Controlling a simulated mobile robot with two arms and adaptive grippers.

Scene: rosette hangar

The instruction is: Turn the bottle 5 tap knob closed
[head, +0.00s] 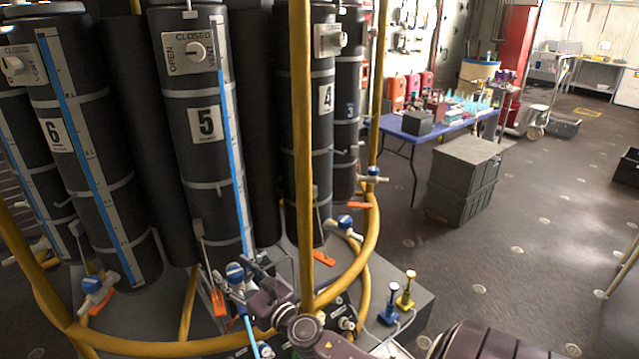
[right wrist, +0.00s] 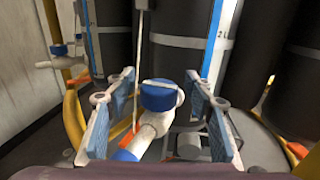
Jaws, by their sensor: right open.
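Bottle 5 (head: 207,124) is a dark upright cylinder with a "5" label and a blue level strip. Its tap has a round blue knob (head: 235,271) low at the bottle's foot, with an orange tag beside it. In the right wrist view, the blue knob (right wrist: 158,95) with a white bar across its top sits on a white tap body (right wrist: 150,135). My right gripper (head: 247,282) is at this tap; its open fingers (right wrist: 161,88) stand left and right of the knob with gaps. Contact is not visible. My left gripper is not in view.
Yellow rails (head: 301,150) run upright and curve around the bottles, close to my right arm. Bottle 6 (head: 95,150) and bottle 4 (head: 315,130) flank bottle 5, with taps of their own. Blue and yellow fittings (head: 404,290) stand at right. Open floor lies farther right.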

